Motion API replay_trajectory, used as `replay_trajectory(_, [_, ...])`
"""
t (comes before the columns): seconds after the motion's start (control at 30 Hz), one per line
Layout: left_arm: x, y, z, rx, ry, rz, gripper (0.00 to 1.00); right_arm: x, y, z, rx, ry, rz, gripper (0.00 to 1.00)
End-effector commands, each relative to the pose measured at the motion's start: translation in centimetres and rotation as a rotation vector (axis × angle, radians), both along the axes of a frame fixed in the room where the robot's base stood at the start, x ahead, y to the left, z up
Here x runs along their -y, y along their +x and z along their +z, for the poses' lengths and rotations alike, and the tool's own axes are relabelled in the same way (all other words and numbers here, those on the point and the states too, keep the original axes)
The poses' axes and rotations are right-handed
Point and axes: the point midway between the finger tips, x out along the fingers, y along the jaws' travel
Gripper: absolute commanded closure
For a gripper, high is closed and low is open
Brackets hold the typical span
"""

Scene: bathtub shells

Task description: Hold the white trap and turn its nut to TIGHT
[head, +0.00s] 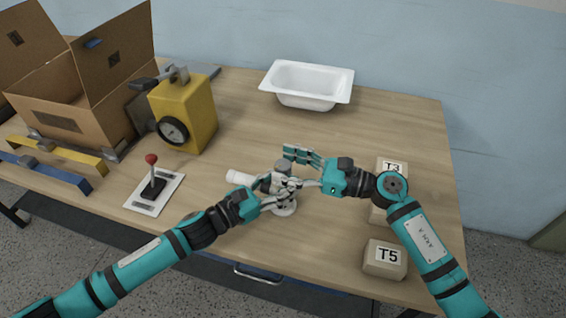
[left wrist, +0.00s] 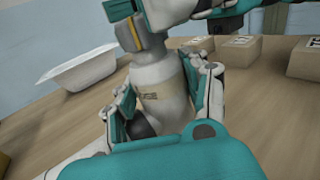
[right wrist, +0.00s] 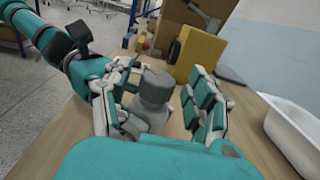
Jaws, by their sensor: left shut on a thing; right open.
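The white trap (head: 240,177) stands upright on the table, its white pipe end pointing left. My left gripper (head: 268,192) is shut on the trap's body; in the left wrist view its fingers lie on both sides of the pale body (left wrist: 158,85), which bears small dark marking too blurred to read. The grey nut (head: 282,163) is on top; an orange line (left wrist: 135,33) shows on its side in the left wrist view. My right gripper (head: 290,168) is open, its fingers on either side of the nut (right wrist: 156,88), with a gap visible on the right-hand side.
A white tub (head: 307,83) stands at the back. A yellow block with a dial (head: 188,112), a red-knobbed lever (head: 152,178) and an open cardboard box (head: 70,100) are to the left. Boxes T3 (head: 391,167) and T5 (head: 385,262) stand right, near my right arm.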

Motion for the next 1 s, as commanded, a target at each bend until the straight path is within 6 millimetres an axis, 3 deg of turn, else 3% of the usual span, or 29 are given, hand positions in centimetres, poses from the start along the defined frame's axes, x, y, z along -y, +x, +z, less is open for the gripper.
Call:
replay_trajectory(0.13, [-0.01, 0.02, 0.01, 0.0, 0.0, 0.0, 0.91, -1.05, 0.36, 0.05, 0.001, 0.0, 0.001, 0.41])
replay_trajectory(0.43, [-0.01, 0.01, 0.0, 0.0, 0.0, 0.0, 0.91, -1.22, 0.43, 0.02, 0.001, -0.001, 0.0, 0.41])
replay_trajectory(0.9, [0.01, -0.01, 0.01, 0.0, 0.0, 0.0, 0.91, -1.17, 0.43, 0.03, 0.001, 0.0, 0.0, 1.0])
replay_trajectory(1.0, [0.0, 0.0, 0.01, 0.0, 0.0, 0.0, 0.91, -1.17, 0.45, 0.03, 0.001, -0.001, 0.001, 1.0])
